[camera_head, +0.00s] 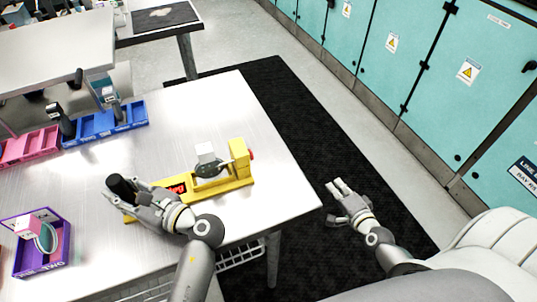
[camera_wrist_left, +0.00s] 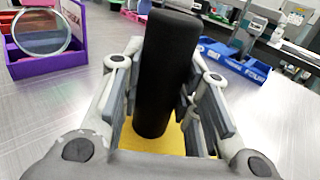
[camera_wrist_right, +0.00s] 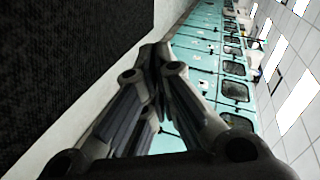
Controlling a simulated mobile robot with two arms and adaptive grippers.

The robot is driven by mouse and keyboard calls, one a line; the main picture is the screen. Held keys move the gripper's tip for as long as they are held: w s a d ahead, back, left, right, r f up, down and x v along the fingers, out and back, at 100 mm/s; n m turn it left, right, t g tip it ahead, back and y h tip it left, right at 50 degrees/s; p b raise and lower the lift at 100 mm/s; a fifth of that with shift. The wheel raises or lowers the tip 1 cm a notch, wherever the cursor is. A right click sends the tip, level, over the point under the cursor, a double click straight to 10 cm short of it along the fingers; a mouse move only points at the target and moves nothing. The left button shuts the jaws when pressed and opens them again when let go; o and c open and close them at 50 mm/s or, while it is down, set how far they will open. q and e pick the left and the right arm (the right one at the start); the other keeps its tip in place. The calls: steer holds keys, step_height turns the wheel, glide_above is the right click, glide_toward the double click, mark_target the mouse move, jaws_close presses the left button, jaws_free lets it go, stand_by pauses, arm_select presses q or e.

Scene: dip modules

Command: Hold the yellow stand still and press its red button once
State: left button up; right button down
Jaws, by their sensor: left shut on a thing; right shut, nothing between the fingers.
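The yellow stand (camera_head: 218,187) lies on the metal table near its right front edge. Its right end is a raised yellow block with a red button (camera_head: 251,155) on the outer right face. A white and grey part sits in the stand's middle. My left gripper (camera_head: 127,189) is at the stand's left end, shut on a black upright cylinder (camera_wrist_left: 168,75); the yellow base shows beneath it in the left wrist view (camera_wrist_left: 160,144). My right gripper (camera_head: 338,190) is shut and empty, off the table's right edge and apart from the button; its closed fingers show in the right wrist view (camera_wrist_right: 155,65).
Blue bins (camera_head: 103,124) and a pink bin (camera_head: 28,147) stand at the table's far left. A purple bin (camera_head: 43,243) with a device is at the near left. A black mat (camera_head: 290,120) covers the floor beside the table, with teal cabinets (camera_head: 440,80) beyond.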

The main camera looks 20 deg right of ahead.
mark_target(251, 155)
step_height(251, 155, up, 15)
steer(key=w+a+m+t, duration=0.2)
steer(key=m+t, duration=0.1)
steer(key=s+a+r+n+y, duration=0.1)
steer(key=s+a, duration=0.1)
steer(key=a, duration=0.2)
steer(key=s+a+r+n+y, duration=0.1)
steer(key=s+a+y, duration=0.1)
steer(key=a, duration=0.2)
steer(key=s+a+r+n+y, duration=0.1)
steer(key=s+a+r+y, duration=0.1)
steer(key=a, duration=0.2)
steer(key=shift+a+r+n, duration=0.1)
steer(key=shift+n, duration=0.2)
steer(key=shift+w, duration=0.4)
steer(key=x, duration=0.9)
steer(key=shift+w+a+r, duration=0.1)
steer(key=shift+w+r, duration=0.1)
steer(key=a, duration=0.3)
steer(key=shift+s+f, duration=0.1)
steer(key=shift+a, duration=0.55)
